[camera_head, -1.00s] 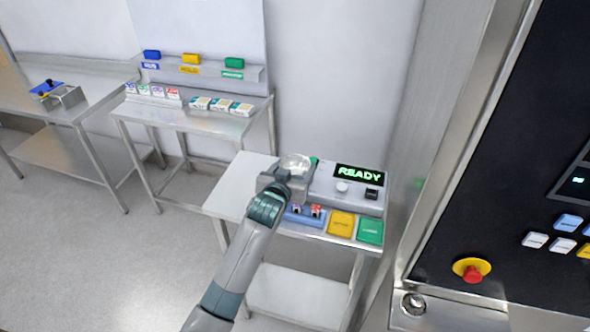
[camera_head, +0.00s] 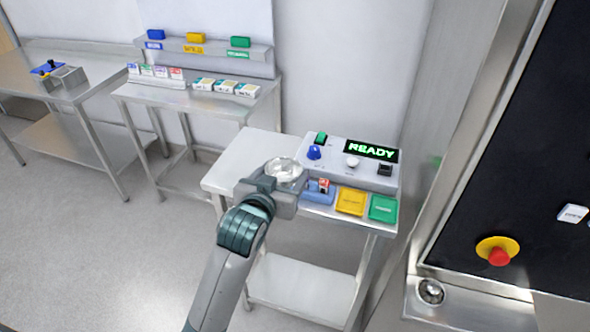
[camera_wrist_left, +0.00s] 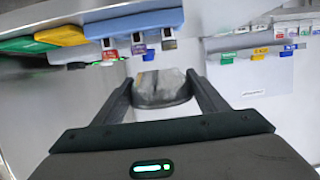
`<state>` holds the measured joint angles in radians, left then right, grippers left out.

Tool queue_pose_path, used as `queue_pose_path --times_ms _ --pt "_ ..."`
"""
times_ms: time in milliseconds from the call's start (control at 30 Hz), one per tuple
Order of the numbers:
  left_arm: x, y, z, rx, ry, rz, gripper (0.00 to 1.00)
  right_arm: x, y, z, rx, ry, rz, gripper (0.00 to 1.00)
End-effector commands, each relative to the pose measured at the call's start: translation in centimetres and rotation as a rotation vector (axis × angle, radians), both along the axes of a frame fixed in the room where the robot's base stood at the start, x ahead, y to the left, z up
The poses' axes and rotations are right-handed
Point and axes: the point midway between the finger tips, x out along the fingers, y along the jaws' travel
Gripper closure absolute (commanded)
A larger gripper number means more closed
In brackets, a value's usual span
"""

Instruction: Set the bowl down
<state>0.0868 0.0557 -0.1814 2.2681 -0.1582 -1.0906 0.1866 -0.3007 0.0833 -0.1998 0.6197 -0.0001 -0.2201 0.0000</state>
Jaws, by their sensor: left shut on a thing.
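A small shiny, clear-looking bowl (camera_head: 285,166) is between the fingers of my left gripper (camera_head: 278,182) in the head view. It appears in front of the bare left part of the steel table (camera_head: 240,160), left of the console. My left gripper is shut on the bowl. In the left wrist view the bowl (camera_wrist_left: 162,87) sits between the two fingertips and looks greyish. I cannot tell whether its underside touches the table. My right gripper is not in view.
The console (camera_head: 352,165) reads READY and has a blue knob (camera_head: 314,152). A blue holder (camera_head: 318,193), a yellow pad (camera_head: 351,201) and a green pad (camera_head: 383,208) line the table's front. A control panel with a red button (camera_head: 499,256) stands at right.

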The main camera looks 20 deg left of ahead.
Motion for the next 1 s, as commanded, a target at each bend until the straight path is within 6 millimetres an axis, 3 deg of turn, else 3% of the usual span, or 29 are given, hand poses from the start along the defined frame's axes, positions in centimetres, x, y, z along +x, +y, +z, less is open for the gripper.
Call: queue_pose_path --times_ms 33,100,333,1000 --pt "-1.4 0.2 -1.2 -0.001 -0.004 0.001 0.60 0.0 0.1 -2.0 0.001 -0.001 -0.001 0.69" --pt "-3.1 0.4 -1.3 -0.002 -0.003 0.004 0.60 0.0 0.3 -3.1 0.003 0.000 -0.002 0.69" --pt "-6.5 0.8 -1.4 -0.005 0.000 0.009 0.60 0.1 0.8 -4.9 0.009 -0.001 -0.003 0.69" --pt "-6.9 0.9 -1.1 -0.005 0.001 0.009 0.60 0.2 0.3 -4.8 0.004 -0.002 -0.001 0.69"
